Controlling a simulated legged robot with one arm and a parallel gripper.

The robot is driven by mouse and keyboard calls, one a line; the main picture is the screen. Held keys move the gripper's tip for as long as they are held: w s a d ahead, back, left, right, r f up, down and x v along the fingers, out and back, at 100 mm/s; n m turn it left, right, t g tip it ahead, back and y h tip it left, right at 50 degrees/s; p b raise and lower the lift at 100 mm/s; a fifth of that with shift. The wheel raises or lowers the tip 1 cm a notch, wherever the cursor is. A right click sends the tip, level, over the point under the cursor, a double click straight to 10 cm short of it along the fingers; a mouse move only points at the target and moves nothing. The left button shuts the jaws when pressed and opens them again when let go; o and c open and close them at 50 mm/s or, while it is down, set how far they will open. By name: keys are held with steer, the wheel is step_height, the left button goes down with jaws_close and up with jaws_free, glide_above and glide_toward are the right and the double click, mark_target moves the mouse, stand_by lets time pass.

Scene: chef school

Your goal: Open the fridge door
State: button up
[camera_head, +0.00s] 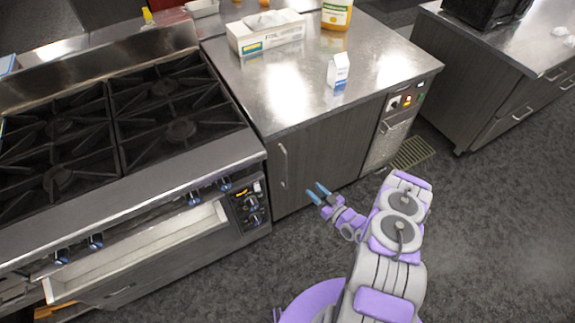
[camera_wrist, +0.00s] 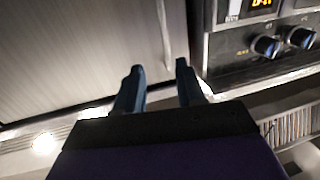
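The fridge door (camera_head: 325,148) is a dark grey panel under the steel counter, right of the stove. It looks shut. Its vertical metal handle (camera_head: 283,165) is at the door's left edge, beside the stove. My gripper (camera_head: 316,190) is in front of the door, to the right of the handle and a little lower in the picture. Its two blue fingers are apart with nothing between them. In the wrist view, the door (camera_wrist: 75,50) fills the left and the handle (camera_wrist: 164,38) stands beyond the open fingertips (camera_wrist: 157,68). The gripper appears apart from the handle.
The stove (camera_head: 120,130) stands left of the door, with an open drawer (camera_head: 150,245) jutting out below its knobs. The counter (camera_head: 375,60) holds a foil box, a small carton and a jar. The floor (camera_head: 490,230) to the right is clear.

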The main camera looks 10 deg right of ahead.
mark_target(286, 166)
steer(key=shift+a+b+x, duration=0.2)
steer(key=shift+b+x, duration=0.85)
steer(key=shift+x, duration=3.25)
steer(key=shift+a+b+x, duration=0.15)
steer(key=shift+b+x, duration=0.9)
steer(key=shift+x, duration=3.2)
steer(key=shift+s+r, duration=0.15)
steer(key=shift+s, duration=0.05)
steer(key=shift+c, duration=0.3)
steer(key=shift+a, duration=0.1)
jaws_close()
